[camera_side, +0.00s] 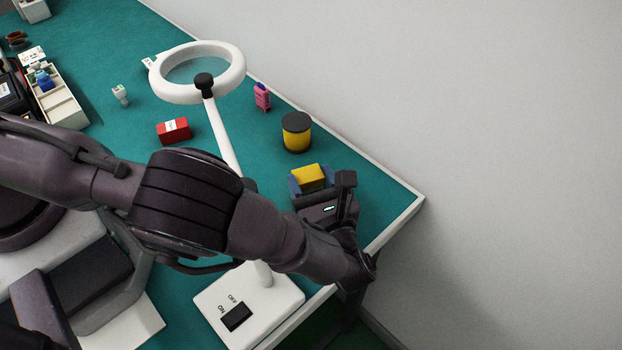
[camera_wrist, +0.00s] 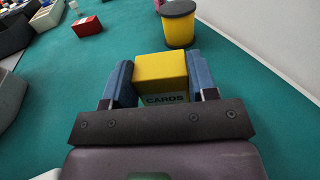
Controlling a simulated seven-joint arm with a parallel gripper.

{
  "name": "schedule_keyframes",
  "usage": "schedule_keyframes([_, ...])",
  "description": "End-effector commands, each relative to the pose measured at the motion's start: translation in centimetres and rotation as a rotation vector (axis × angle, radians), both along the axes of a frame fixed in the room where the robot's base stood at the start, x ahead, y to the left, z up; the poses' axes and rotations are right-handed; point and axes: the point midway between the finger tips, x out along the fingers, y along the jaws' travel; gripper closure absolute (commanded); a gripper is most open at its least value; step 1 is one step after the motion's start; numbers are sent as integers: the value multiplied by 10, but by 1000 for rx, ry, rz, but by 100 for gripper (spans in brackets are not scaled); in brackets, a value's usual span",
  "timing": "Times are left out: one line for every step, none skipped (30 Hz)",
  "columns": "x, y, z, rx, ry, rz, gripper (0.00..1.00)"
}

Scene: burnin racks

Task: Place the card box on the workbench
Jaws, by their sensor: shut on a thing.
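The card box is a yellow box (camera_wrist: 162,72) marked "CARDS" in the wrist view, between the blue fingers of my gripper (camera_wrist: 163,85). My gripper is shut on it, with a finger against each side. In the side view the yellow card box (camera_side: 309,176) shows between the blue fingers of my gripper (camera_side: 311,182), near the right corner of the green-topped workbench (camera_side: 375,190). I cannot tell whether the box touches the bench top or is held just above it. Its lower part is hidden.
A yellow spool with dark ends (camera_side: 296,133) stands just beyond the box. A pink item (camera_side: 262,97), a red box (camera_side: 174,131) and a white magnifier lamp (camera_side: 236,60) are nearby. The lamp's base (camera_side: 270,300) is near the front edge. Bare green surface lies right of the spool.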

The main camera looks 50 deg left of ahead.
Motion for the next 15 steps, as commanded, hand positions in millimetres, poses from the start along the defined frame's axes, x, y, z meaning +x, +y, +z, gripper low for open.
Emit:
schedule_keyframes([0,0,-1,1,0,0,76])
schedule_keyframes([0,0,-1,0,0,0,40])
schedule_keyframes([0,0,-1,0,0,0,31])
schedule_keyframes([0,0,-1,0,0,0,24])
schedule_keyframes([0,0,-1,0,0,0,22])
schedule_keyframes([0,0,-1,0,0,0,22])
schedule_keyframes([0,0,-1,0,0,0,22])
schedule_keyframes([0,0,-1,0,0,0,22])
schedule_keyframes([0,0,-1,0,0,0,22])
schedule_keyframes([0,0,-1,0,0,0,22])
schedule_keyframes([0,0,-1,0,0,0,22])
schedule_keyframes([0,0,0,0,0,0,22])
schedule_keyframes([0,0,0,0,0,0,22])
schedule_keyframes([0,-1,1,-1,0,0,22])
schedule_keyframes([-1,-3,0,0,0,-1,22])
